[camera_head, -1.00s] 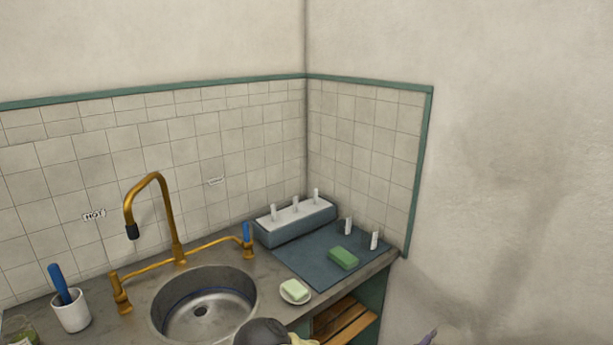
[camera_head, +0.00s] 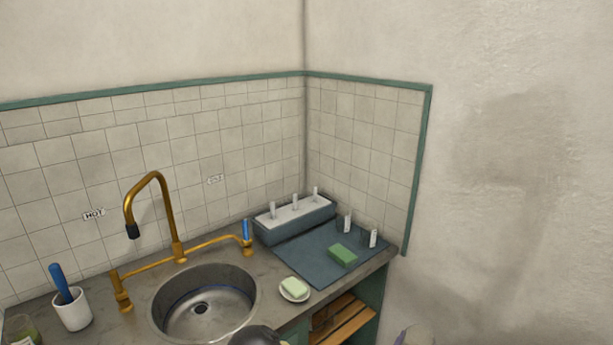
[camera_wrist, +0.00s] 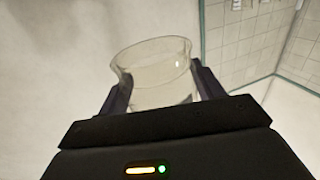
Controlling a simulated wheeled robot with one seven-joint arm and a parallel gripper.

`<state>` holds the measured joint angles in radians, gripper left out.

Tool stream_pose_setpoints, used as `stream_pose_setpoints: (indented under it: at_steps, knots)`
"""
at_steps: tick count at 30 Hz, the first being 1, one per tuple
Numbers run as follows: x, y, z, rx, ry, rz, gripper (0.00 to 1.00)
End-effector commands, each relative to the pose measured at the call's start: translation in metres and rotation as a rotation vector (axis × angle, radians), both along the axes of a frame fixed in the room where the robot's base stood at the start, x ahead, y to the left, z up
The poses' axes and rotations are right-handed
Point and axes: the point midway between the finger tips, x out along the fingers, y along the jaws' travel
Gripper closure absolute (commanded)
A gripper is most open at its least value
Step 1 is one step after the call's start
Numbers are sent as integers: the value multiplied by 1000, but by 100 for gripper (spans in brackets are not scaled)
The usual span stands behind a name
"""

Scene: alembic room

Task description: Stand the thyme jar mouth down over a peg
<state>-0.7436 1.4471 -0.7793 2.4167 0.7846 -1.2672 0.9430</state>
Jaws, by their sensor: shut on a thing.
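In the wrist view my gripper (camera_wrist: 158,78) is shut on a clear glass jar (camera_wrist: 153,58), with one finger on each side. The jar looks empty, its wide rim faces up in the picture, and no label shows, so I cannot tell if it is the thyme jar. In the head view, white pegs (camera_head: 295,202) stand in a row on a blue-grey rack (camera_head: 292,228) in the corner. Two more pegs (camera_head: 373,238) stand at the right of the blue mat (camera_head: 300,255). The jar is not clearly visible in the head view.
A green sponge (camera_head: 342,255) lies on the mat. Soap on a dish (camera_head: 294,290) sits by the round sink (camera_head: 203,305), below a brass tap (camera_head: 165,215). A white cup with a blue-handled tool (camera_head: 70,310) and a greenish jar (camera_head: 22,330) stand at left.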

Motion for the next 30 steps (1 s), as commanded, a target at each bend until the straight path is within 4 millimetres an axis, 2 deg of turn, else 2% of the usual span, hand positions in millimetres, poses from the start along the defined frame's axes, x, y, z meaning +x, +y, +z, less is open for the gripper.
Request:
stream_pose_setpoints:
  at_steps: [3, 6, 9, 12, 16, 24, 30]
  knots:
    - [18, 34, -25, -1, 3, 183, 64]
    - [27, 65, -48, 0, 4, 340, 64]
    - [29, 92, -67, 1, 3, 471, 64]
    - [28, 110, -79, 0, 1, 558, 64]
    - [28, 120, -84, 0, 0, 602, 64]
    - [27, 120, -84, 0, -1, 602, 65]
    - [25, 120, -69, -1, -1, 602, 65]
